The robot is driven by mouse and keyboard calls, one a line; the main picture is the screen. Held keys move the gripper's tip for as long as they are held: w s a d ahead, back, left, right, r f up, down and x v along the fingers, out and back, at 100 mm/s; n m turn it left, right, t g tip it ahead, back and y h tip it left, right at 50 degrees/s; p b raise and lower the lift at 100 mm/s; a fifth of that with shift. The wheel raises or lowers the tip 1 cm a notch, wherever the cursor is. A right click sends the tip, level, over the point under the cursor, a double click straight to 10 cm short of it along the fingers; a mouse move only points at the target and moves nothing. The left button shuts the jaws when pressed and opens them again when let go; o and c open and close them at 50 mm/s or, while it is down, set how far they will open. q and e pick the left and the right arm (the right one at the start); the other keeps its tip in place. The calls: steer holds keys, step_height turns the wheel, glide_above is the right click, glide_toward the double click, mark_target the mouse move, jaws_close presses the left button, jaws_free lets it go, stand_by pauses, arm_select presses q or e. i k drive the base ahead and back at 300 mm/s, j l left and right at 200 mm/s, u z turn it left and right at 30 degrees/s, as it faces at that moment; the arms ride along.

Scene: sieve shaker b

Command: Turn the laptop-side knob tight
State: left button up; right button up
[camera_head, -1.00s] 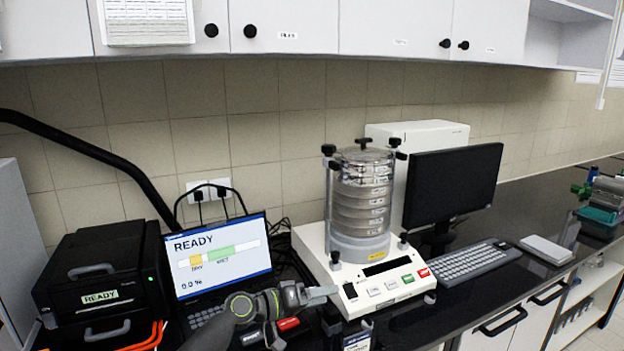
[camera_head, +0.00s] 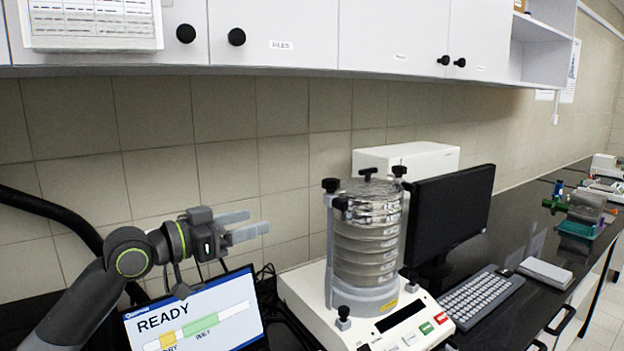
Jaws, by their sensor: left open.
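The sieve shaker (camera_head: 318,291) stands on the bench with a stack of round metal sieves (camera_head: 366,245) clamped on it. A black knob (camera_head: 331,185) tops the rod on the laptop side, at the stack's left. Another black knob (camera_head: 399,171) is at the right, and a black knob also sits at the lid's centre. The laptop (camera_head: 195,315) shows READY, left of the shaker. My left gripper (camera_head: 258,222) is open and empty, raised above the laptop. Its fingers point right toward the laptop-side knob, with a clear gap in the picture. My right gripper is not in view.
A black monitor (camera_head: 450,215), a keyboard (camera_head: 483,301) and a white box (camera_head: 418,160) stand right of and behind the shaker. Wall cabinets (camera_head: 270,30) hang above. Cables run behind the laptop.

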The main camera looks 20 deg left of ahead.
mark_target(330, 185)
steer(key=i, duration=0.55)
steer(key=i+l, duration=0.45)
steer(key=l+u, duration=0.05)
steer(key=l, duration=0.05)
